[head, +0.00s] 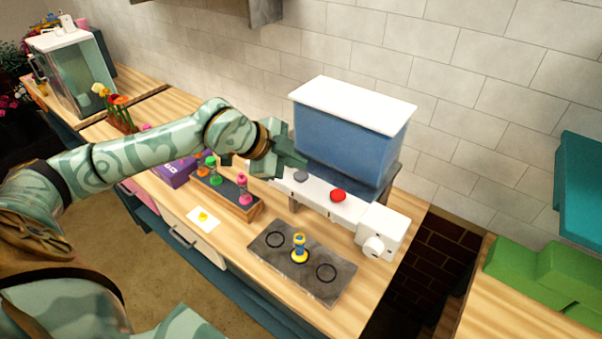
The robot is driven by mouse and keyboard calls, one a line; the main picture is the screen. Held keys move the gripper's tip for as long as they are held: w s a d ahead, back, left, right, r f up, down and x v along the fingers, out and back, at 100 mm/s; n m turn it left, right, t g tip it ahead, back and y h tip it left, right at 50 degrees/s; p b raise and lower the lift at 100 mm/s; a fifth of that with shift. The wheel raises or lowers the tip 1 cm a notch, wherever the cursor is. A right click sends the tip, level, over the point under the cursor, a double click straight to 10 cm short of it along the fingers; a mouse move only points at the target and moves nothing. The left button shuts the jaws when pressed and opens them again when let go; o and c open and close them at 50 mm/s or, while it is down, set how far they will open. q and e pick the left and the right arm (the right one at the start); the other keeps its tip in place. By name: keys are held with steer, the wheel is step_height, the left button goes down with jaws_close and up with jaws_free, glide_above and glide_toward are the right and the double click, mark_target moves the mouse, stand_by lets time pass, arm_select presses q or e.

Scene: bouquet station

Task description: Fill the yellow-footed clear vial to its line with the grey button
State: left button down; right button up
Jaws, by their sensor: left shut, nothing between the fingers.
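The yellow-footed vial (299,248) stands upright on a dark grey mat (322,288), between two black rings. Its middle looks blue and its top yellow; the fill line is too small to make out. The grey button (301,176) is on the white front panel (317,197) below a blue water tank (345,145). My left gripper (304,164) is shut and empty, with its tips just above the grey button in the picture. I cannot tell whether they touch it. My right gripper is not in view.
A red button (338,195) sits right of the grey one, and a white knob (373,246) is at the panel's right end. A rack (228,193) with several coloured-footed vials stands left of the mat. A yellow piece lies on a white card (203,220). Green blocks (545,270) are far right.

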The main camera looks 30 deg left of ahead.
mark_target(296, 176)
arm_select(q)
steer(key=shift+r, duration=0.15)
steer(key=shift+r+p, duration=1.3)
steer(key=shift+r, duration=1.1)
